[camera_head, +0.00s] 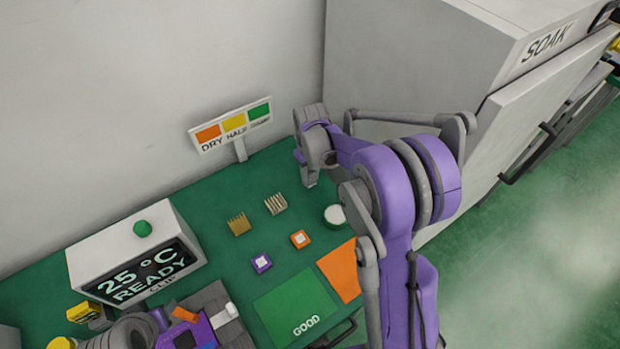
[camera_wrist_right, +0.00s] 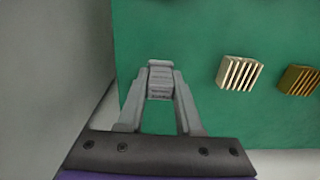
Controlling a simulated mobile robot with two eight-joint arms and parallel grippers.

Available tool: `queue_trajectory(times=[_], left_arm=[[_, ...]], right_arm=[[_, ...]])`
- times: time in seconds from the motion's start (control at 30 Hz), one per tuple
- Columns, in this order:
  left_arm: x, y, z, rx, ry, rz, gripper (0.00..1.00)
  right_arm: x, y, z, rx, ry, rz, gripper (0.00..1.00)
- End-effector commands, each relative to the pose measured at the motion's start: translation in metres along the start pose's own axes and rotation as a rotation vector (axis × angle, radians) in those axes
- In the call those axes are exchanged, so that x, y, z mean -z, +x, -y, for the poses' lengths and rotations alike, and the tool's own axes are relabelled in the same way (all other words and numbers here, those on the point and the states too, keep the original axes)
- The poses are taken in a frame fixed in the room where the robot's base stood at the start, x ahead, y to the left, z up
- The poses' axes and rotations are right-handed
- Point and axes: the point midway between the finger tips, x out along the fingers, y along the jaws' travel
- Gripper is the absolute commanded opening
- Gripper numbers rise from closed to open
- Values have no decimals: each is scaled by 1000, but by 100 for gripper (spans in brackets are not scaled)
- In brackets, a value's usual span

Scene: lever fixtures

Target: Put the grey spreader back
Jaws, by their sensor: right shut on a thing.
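My right gripper (camera_head: 308,178) is over the far right part of the green table, near the wall. In the right wrist view my right gripper (camera_wrist_right: 160,88) is shut on a small grey ribbed piece, which I take to be the grey spreader (camera_wrist_right: 160,82). The fingers hide part of it, and I cannot tell whether it touches the table. A silver finned block (camera_head: 276,203) and a gold finned block (camera_head: 238,224) stand on the table beside it. Both also show in the right wrist view, the silver one (camera_wrist_right: 239,72) nearer the gripper.
A sign marked DRY and HALF (camera_head: 232,127) stands behind. A white SOAK cabinet (camera_head: 440,60) rises to the right. A display box reading 25 °C READY (camera_head: 135,255) stands at left. A white round piece (camera_head: 334,215), small orange (camera_head: 300,239) and purple (camera_head: 261,263) pieces, and a green GOOD pad (camera_head: 295,305) lie in front.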

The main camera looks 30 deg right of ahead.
Motion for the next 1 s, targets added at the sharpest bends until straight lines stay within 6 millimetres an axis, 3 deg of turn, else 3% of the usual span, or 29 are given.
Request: queue_trajectory(times=[0.13,0.5,0.53,0.7,1.0], left_arm=[[-1,1,0,0,0,1,50],[-4,4,0,0,0,4,50],[-5,4,0,0,0,4,50],[-4,3,0,0,0,3,50],[-2,2,0,0,0,2,50]], right_arm=[[0,20,0,0,0,0,0],[-1,25,0,0,0,1,0],[-1,25,0,0,0,1,36],[0,24,0,0,0,0,64],[0,22,0,0,0,0,64]])
